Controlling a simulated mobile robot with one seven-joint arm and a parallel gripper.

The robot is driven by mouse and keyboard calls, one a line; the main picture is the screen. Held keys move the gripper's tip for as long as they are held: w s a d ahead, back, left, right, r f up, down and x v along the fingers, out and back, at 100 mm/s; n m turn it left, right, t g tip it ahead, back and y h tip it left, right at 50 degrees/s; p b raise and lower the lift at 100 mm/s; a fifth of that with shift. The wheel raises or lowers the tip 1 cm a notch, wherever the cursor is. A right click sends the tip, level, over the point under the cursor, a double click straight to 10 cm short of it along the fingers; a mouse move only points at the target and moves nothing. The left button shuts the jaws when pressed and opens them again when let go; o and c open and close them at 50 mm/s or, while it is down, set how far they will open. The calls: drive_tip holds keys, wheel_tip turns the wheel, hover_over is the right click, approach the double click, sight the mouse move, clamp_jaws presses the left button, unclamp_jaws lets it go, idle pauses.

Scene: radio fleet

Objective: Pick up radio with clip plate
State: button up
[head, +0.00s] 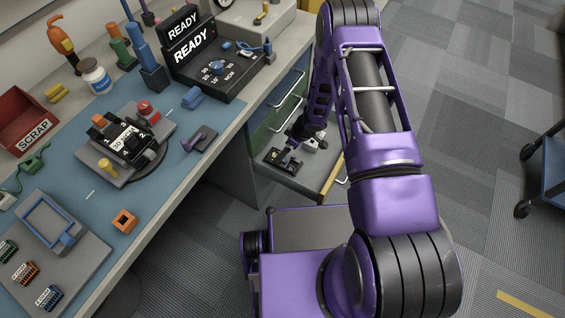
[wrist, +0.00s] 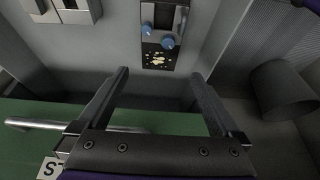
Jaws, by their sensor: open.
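My gripper (wrist: 160,74) is open and empty, its two dark fingers spread wide over the inside of a grey drawer. A grey device with two blue knobs (wrist: 164,16), probably a radio, lies beyond the fingertips at the top middle of the wrist view, cut off by the edge. A dark patch with pale yellow marks sits at its near end. Another grey device (wrist: 70,12) is partly in view at top left. I cannot tell whether either has a clip plate. In the head view, my arm reaches down to the open drawer (head: 318,183), where a small black object (head: 283,159) shows.
The green drawer front (wrist: 150,121) with a bar handle (wrist: 35,124) is close below my fingers. A dark cylinder (wrist: 283,90) stands at right.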

drive_tip(key=x, duration=0.3)
drive_tip(key=shift+w+a+f, duration=0.15)
drive_tip(key=shift+f, duration=0.2)
drive_tip(key=shift+s+d+b+x, duration=0.1)
drive_tip(key=shift+b+x, duration=0.35)
drive_tip(key=shift+x, duration=0.9)
drive_tip(key=shift+s+d+b+x, duration=0.15)
drive_tip(key=shift+b+x, duration=0.3)
drive_tip(key=shift+x, duration=0.9)
drive_tip(key=shift+f, duration=0.1)
drive_tip(key=c, duration=1.4)
drive_tip(key=shift+w, duration=0.1)
drive_tip(key=shift+c, duration=0.4)
drive_tip(key=shift+r, duration=0.2)
